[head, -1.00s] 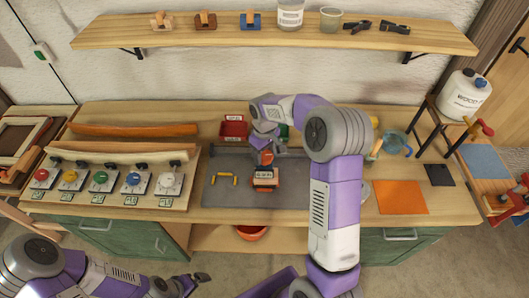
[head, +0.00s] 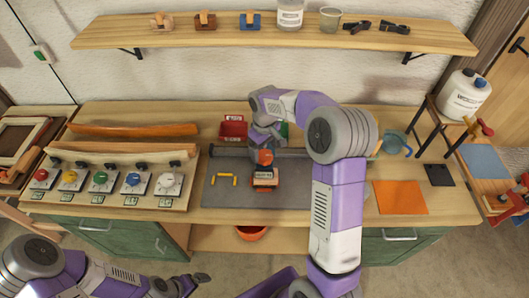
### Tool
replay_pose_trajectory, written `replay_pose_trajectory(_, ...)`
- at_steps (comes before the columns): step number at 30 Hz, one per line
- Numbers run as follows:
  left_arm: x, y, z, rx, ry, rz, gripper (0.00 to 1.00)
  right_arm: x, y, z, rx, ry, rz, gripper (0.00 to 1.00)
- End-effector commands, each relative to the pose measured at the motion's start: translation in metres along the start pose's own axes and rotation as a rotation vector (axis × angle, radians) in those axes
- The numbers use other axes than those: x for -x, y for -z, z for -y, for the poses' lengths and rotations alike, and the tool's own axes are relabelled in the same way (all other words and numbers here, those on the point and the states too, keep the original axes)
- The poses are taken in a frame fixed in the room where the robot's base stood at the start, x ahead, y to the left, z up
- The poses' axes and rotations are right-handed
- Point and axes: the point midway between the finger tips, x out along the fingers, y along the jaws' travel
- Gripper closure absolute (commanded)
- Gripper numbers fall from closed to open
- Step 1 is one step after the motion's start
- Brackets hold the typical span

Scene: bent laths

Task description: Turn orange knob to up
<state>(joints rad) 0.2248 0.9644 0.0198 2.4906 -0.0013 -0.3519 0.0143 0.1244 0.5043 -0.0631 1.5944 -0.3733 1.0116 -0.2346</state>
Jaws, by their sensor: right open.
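A rounded orange piece (head: 265,157), which looks like the orange knob, shows just below my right gripper (head: 262,148). It stands behind a small box (head: 264,179) with a white label and orange parts, on the grey mat (head: 222,195). My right gripper is open and points down. Its fingertips are partly hidden, and I cannot tell whether they touch the orange piece. The direction of the knob is too small to read. My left gripper (head: 192,284) is at the lower left, in front of the bench and away from the mat; its jaws are unclear.
A yellow handle (head: 222,181) lies on the mat. A panel at left carries several dials, including a yellow one (head: 70,177). A red bin (head: 232,129) stands behind the mat. An orange sheet (head: 400,197) lies at right. A shelf (head: 230,37) hangs above.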

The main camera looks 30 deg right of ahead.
Motion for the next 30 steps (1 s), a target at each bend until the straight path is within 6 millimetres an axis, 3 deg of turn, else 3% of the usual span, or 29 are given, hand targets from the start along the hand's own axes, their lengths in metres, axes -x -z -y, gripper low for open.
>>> replay_pose_trajectory(3, 0.001, 0.0, 0.0, 0.0, 0.0, 0.0, 0.0, 0.023, 0.001, 0.0, 0.0, -0.001, -0.004, 0.14)
replay_pose_trajectory(9, 0.002, 0.0, -0.001, 0.0, 0.0, 0.0, 0.0, 0.046, 0.0, 0.0, 0.0, 0.0, -0.001, 0.14)
replay_pose_trajectory(30, 0.002, 0.0, -0.001, 0.0, 0.0, 0.0, 0.0, 0.049, 0.0, 0.0, 0.001, 0.001, 0.002, 0.14)
